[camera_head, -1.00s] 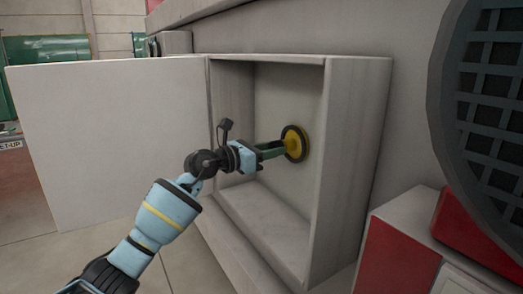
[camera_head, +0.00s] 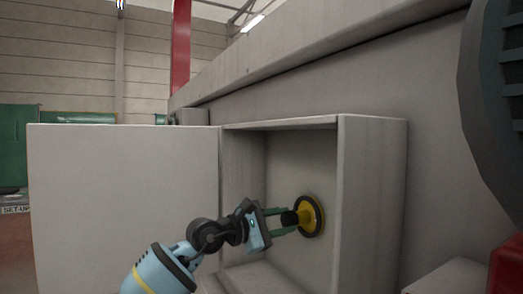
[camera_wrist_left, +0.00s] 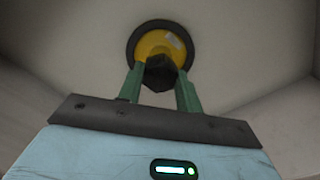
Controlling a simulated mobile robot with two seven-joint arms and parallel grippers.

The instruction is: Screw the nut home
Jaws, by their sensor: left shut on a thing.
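The dark, faceted nut (camera_head: 289,218) is at the middle of a round yellow disc (camera_head: 310,215) with a black rim, on the back wall of the open cabinet. My left gripper (camera_head: 286,222) reaches into the cabinet from the left, its green fingers on either side of the nut. In the left wrist view the nut (camera_wrist_left: 160,73) sits between the fingertips of my left gripper (camera_wrist_left: 161,75), shut on it, with the yellow disc (camera_wrist_left: 160,43) right behind. The nut's thread and any gap behind it are hidden. My right gripper is not in view.
The cabinet's side wall (camera_head: 372,200) stands close to the right of the disc. Its door (camera_head: 120,205) hangs wide open at the left, behind my arm. A large dark round grille (camera_head: 497,110) is at the right edge. The cabinet's inside is otherwise clear.

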